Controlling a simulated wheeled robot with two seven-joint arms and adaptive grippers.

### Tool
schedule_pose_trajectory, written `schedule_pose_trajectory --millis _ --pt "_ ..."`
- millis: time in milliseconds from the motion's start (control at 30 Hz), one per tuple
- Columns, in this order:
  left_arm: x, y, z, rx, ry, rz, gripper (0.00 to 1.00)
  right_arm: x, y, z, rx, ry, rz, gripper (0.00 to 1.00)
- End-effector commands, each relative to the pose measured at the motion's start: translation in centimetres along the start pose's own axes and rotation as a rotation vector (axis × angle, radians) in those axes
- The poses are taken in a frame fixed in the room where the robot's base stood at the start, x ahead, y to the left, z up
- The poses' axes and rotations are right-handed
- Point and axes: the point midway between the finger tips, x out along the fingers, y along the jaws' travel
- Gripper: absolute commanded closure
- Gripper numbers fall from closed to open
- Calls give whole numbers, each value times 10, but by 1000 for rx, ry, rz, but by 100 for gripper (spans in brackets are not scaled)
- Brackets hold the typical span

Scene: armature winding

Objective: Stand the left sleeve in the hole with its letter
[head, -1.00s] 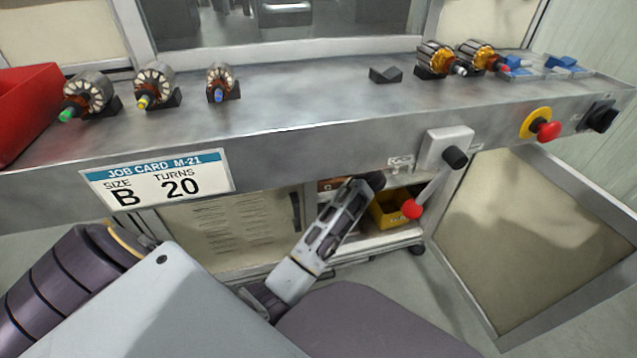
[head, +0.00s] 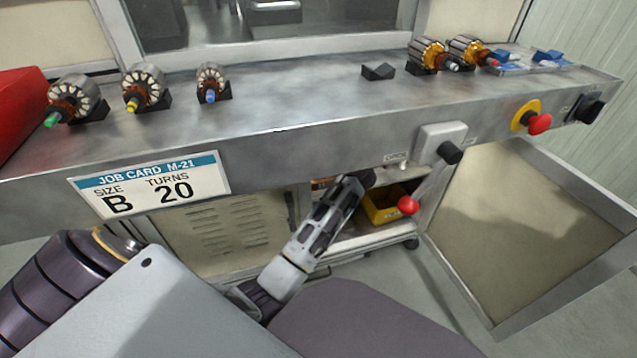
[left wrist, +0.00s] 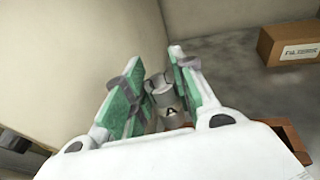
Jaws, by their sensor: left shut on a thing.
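In the left wrist view my left gripper (left wrist: 157,74) has green pads shut on a grey cylindrical sleeve (left wrist: 166,108) marked with the letter A. The sleeve stands between the two fingers, and its lower end is hidden behind the gripper body. In the head view my left arm (head: 322,225) reaches toward the opening under the bench; its fingers and the sleeve cannot be made out there. A brown edged piece (left wrist: 293,140) shows partly behind the gripper at lower right in the wrist view. No lettered hole is visible. My right gripper is not in view.
A labelled brown box (left wrist: 290,42) stands on the grey floor of the compartment, beside a pale wall. In the head view a yellow bin (head: 381,207) sits on the shelf under the bench (head: 300,105).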

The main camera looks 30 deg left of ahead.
Motion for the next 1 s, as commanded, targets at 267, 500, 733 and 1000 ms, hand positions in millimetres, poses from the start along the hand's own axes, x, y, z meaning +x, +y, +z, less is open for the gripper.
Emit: schedule_pose_trajectory --millis 267,500,733,1000 --pt "1 0 -6 0 0 -1 98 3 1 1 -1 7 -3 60" --pt "6 0 -29 1 1 -1 98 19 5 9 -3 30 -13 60" --pt "10 0 -47 0 1 -1 98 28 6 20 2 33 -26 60" --pt "10 0 -49 0 0 -1 98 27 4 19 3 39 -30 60"
